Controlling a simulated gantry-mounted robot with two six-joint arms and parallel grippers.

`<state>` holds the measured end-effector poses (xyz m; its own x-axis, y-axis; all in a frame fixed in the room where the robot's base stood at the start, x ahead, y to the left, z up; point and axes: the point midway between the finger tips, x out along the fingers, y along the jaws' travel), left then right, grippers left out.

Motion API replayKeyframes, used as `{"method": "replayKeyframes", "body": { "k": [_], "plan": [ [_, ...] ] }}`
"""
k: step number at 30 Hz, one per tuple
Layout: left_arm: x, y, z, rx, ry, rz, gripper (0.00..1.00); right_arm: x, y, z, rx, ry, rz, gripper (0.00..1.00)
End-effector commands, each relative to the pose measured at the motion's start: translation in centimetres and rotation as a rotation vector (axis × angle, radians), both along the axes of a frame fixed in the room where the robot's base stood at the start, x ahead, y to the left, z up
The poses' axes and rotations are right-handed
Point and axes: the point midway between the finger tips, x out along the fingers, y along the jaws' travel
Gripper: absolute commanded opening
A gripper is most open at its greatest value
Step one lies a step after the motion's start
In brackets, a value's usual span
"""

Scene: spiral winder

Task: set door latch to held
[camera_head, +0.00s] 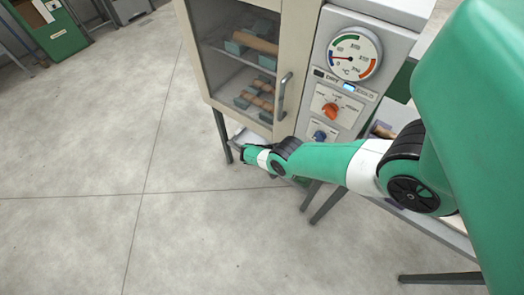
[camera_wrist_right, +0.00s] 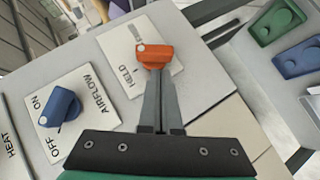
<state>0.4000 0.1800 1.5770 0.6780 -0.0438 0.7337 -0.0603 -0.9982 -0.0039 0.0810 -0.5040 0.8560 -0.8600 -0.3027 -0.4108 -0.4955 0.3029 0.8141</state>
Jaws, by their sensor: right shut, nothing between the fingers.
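The orange door latch (camera_wrist_right: 155,55) sits on a white plate (camera_wrist_right: 125,65) in the right wrist view. The word HELD reads on the plate, near the fingers; any other label is too small or covered to read. The latch has a white dot at its left end. My right gripper (camera_wrist_right: 159,78) is shut and empty, its fingertips right at the latch's near side; whether they touch it I cannot tell. In the head view my right gripper (camera_head: 250,156) is at the cabinet's lower front, and the latch is not discernible there. My left gripper is not in view.
A blue airflow knob (camera_wrist_right: 60,106) sits left of the latch. Green (camera_wrist_right: 278,21) and blue (camera_wrist_right: 298,58) parts lie at the right. The cabinet door (camera_head: 240,60) with its handle (camera_head: 282,97), a dial (camera_head: 353,54) and an orange knob (camera_head: 330,110) stand above.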

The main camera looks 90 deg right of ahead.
Motion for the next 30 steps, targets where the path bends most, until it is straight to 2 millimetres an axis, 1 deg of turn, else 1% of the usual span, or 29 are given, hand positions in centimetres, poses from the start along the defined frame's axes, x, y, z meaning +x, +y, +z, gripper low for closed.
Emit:
{"method": "replayKeyframes", "body": {
  "k": [2,3,9,13,18,30],
  "plan": [
    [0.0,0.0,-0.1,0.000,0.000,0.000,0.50,1.0,-0.8,0.9,-0.008,-0.008,0.000,0.00],
    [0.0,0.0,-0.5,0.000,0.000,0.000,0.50,2.1,-0.5,1.1,-0.008,-0.008,0.004,0.00],
    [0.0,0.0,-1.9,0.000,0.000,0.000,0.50,6.6,0.8,2.5,-0.010,-0.011,0.007,0.00],
    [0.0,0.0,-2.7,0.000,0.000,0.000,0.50,8.7,1.5,3.4,-0.009,-0.012,0.006,0.00],
    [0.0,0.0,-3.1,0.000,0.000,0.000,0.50,9.9,1.9,4.2,-0.009,-0.010,0.005,0.00],
    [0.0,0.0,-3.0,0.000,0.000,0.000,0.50,10.0,2.0,4.3,-0.009,-0.010,0.004,0.00]
  ]
}}
